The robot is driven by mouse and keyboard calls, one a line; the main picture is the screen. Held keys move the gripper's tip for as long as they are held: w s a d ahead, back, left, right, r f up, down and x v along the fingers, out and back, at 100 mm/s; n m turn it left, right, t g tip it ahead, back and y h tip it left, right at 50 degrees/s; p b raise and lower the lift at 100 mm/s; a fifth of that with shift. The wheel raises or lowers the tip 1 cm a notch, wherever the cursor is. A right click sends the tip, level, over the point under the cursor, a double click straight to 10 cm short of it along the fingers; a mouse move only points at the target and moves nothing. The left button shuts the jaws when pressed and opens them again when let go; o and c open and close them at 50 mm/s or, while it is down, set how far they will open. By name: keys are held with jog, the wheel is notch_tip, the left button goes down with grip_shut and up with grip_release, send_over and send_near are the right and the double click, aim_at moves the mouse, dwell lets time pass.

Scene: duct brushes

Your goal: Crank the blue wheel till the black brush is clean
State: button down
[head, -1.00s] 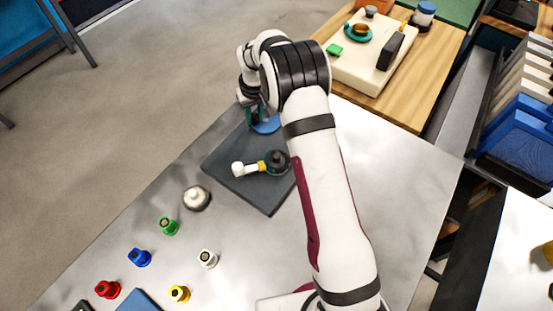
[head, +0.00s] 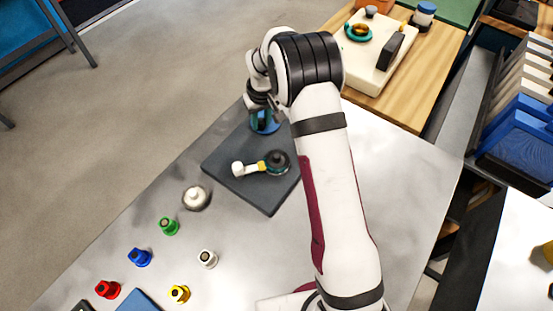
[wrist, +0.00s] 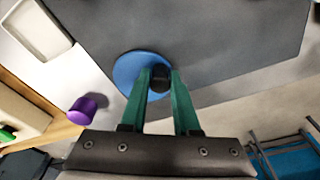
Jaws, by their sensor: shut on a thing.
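The blue wheel (wrist: 130,78) is a flat disc at the edge of a dark grey base plate (wrist: 225,40). In the head view the blue wheel (head: 265,122) is partly covered by my arm. My gripper (wrist: 160,80) has its two green fingers closed around a black knob (wrist: 161,78) on the wheel. A round black piece (head: 277,163) sits on the plate beside a white and yellow arm (head: 246,168). It may be the black brush, but its bristles and any dirt are too small to tell.
A silver round piece (head: 195,197) and several coloured pegs, such as the green one (head: 169,226), stand on the metal table (head: 100,255). A purple cup (wrist: 87,108) is near the wheel in the wrist view. A wooden table (head: 410,100) with a cream board is behind.

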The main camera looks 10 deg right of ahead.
aim_at(273, 126)
jog(key=shift+d+r, duration=0.1)
jog(key=shift+d, duration=0.5)
jog(key=shift+s+d, duration=0.1)
jog(key=shift+s+d, duration=0.1)
jog(key=shift+d, duration=0.5)
jog(key=shift+f, duration=0.2)
jog(key=shift+d, duration=0.45)
jog(key=c, duration=0.8)
grip_release()
jog(key=shift+w, duration=0.2)
